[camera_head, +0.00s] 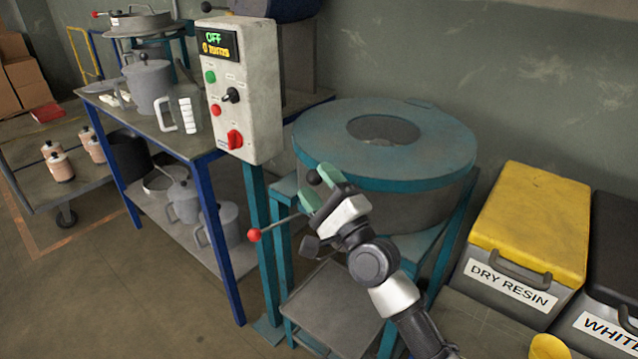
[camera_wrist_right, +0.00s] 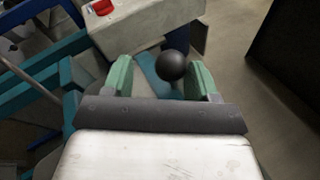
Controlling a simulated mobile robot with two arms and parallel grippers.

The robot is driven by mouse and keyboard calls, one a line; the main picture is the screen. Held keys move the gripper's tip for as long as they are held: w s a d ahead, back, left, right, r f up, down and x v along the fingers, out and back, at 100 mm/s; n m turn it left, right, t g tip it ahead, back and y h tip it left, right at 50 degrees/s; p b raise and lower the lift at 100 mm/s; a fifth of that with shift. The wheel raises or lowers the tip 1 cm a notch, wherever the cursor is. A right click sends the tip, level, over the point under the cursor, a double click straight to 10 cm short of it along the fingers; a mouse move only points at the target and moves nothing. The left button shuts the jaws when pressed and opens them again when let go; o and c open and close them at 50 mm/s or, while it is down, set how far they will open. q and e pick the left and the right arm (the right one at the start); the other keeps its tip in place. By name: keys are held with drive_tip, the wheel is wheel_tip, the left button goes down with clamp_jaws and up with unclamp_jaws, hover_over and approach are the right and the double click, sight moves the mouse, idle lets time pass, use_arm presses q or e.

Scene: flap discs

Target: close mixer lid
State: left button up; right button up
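The mixer (camera_head: 410,215) is a grey round drum on a teal stand, right of centre in the head view. Its broad teal round lid (camera_head: 440,150) lies level over the drum and has a dark round centre. My right gripper (camera_head: 320,189) is in front of the drum's left side, below the lid rim. Its green fingers are apart. In the wrist view a black ball knob (camera_wrist_right: 172,66) sits between or just beyond the open fingers (camera_wrist_right: 163,79); contact cannot be told. The knob also shows in the head view (camera_head: 313,177). My left gripper is not in view.
A control box (camera_head: 243,90) reading OFF stands left of the mixer. A red-knobbed lever (camera_head: 254,234) sticks out near my gripper. A blue-legged table (camera_head: 180,140) with metal pots is at left. A yellow-lidded DRY RESIN bin (camera_head: 530,225) stands at right.

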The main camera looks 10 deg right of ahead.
drive_tip(key=shift+s+r, duration=0.1)
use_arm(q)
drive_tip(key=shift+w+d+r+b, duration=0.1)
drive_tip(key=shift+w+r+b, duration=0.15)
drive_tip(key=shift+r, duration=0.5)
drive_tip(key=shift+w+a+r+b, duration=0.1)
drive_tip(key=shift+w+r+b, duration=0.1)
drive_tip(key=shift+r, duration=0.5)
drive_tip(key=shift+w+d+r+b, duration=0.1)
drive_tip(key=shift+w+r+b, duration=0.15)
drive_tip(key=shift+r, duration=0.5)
use_arm(e)
drive_tip(key=v, duration=1)
drive_tip(key=shift+s+d+f, duration=0.15)
drive_tip(key=shift+s+f, duration=0.05)
drive_tip(key=shift+f, duration=0.05)
